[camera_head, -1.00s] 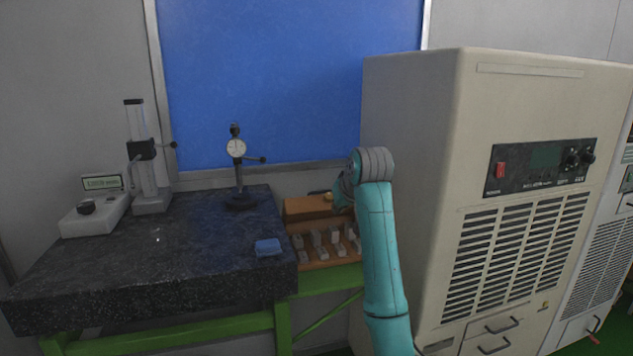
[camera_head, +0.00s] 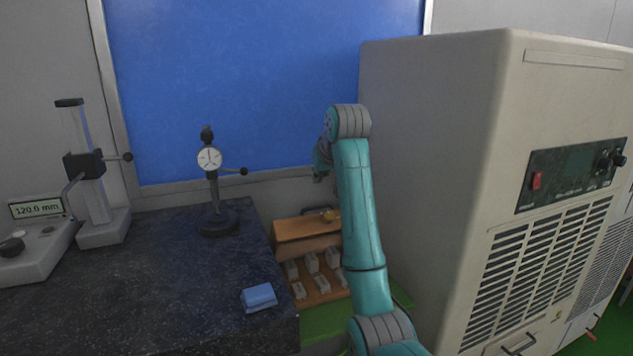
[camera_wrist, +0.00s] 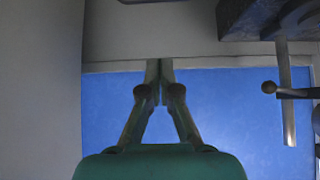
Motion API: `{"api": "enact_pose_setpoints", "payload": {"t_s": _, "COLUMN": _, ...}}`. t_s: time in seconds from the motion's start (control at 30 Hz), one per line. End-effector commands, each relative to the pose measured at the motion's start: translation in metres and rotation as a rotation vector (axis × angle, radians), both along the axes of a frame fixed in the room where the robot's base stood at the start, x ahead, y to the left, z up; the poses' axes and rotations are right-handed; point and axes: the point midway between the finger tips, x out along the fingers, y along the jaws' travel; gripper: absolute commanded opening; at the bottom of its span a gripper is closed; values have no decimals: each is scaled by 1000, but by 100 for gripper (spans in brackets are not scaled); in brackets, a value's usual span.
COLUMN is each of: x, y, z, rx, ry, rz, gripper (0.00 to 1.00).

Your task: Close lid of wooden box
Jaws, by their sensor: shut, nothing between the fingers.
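The wooden box (camera_head: 318,296) stands in the head view to the right of the dark granite table, with several grey blocks inside. Its lid (camera_head: 292,232) is open and raised at the back of the box; a small brass-coloured part (camera_head: 330,215) shows near its top. My arm hides the right side of the box and lid. My gripper (camera_head: 318,178) is above and behind the lid, apart from it. In the wrist view, my gripper (camera_wrist: 163,72) has its fingertips together with nothing between them; the box is not visible there.
A large beige cabinet (camera_head: 430,150) stands close to the right of my arm. A blue panel (camera_head: 250,80) is behind.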

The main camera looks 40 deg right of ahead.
Motion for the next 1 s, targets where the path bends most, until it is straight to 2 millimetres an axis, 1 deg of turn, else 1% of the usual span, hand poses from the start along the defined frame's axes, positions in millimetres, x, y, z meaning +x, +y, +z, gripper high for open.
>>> {"api": "enact_pose_setpoints", "payload": {"t_s": 0.03, "x": 5, "y": -1, "z": -7, "rx": 2, "ry": 4, "rz": 1, "gripper": 0}}
{"api": "enact_pose_setpoints", "payload": {"t_s": 0.2, "x": 25, "y": -7, "z": -28, "rx": 2, "ry": 3, "rz": 1, "gripper": 0}}
{"api": "enact_pose_setpoints", "payload": {"t_s": 0.57, "x": 55, "y": -16, "z": -62, "rx": 1, "ry": 3, "rz": 1, "gripper": 0}}
{"api": "enact_pose_setpoints", "payload": {"t_s": 0.8, "x": 34, "y": -10, "z": -71, "rx": 0, "ry": 0, "rz": 0, "gripper": 0}}
{"api": "enact_pose_setpoints", "payload": {"t_s": 1.0, "x": 22, "y": -6, "z": -76, "rx": 0, "ry": -1, "rz": 0, "gripper": 0}}
